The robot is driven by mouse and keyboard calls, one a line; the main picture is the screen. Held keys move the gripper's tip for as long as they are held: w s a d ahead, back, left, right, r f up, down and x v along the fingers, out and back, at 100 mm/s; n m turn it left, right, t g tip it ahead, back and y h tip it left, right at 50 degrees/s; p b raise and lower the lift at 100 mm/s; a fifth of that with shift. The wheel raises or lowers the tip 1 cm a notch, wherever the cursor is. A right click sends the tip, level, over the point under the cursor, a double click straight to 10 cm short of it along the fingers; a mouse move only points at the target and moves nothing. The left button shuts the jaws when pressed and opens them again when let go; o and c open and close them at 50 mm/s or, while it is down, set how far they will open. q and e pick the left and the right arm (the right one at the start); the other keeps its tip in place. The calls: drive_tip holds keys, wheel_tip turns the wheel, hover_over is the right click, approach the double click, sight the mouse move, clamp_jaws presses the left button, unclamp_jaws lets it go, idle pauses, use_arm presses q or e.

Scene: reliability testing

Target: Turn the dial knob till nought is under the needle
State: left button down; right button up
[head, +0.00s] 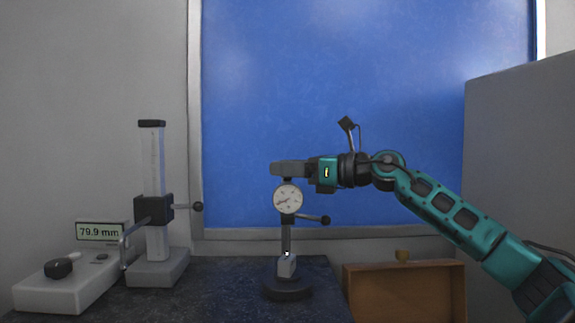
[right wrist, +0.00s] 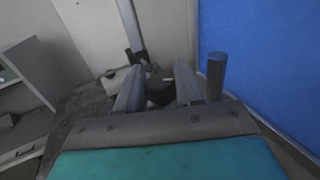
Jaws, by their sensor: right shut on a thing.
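The dial gauge (head: 288,198) has a round white face and sits on a stand with a dark round base (head: 288,289). Its thin needle appears to point to the lower left, but the numbers are too small to read. My right gripper (head: 279,169) reaches in from the right and lies level at the top of the gauge, just above the face. In the right wrist view, its two grey fingers (right wrist: 158,82) are on either side of a dark round knob (right wrist: 160,93), and they are shut on it. My left gripper is not in view.
A small grey block (head: 286,267) is under the gauge. A height stand (head: 155,215) and a white box (head: 65,288) with a "79.9 mm" display (head: 101,232) are at left. A brown wooden box (head: 405,293) is at right. A blue panel (head: 370,80) is behind.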

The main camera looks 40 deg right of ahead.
drive_tip(key=shift+w+d+r+n+g+y+p, duration=0.1)
drive_tip(key=shift+n+g+y+p, duration=0.3)
drive_tip(key=shift+n+g+y, duration=0.85)
drive_tip(key=n+g+y, duration=0.3)
drive_tip(key=y, duration=0.1)
drive_tip(key=shift+n+g+y, duration=0.25)
drive_tip(key=shift+g+y, duration=0.1)
drive_tip(key=shift+n+g+y, duration=0.8)
drive_tip(key=shift+n+g, duration=0.3)
drive_tip(key=shift+g, duration=0.4)
drive_tip(key=shift+n+g+y, duration=0.4)
drive_tip(key=shift+n+g, duration=0.5)
drive_tip(key=shift+g, duration=0.4)
drive_tip(key=o, duration=0.9)
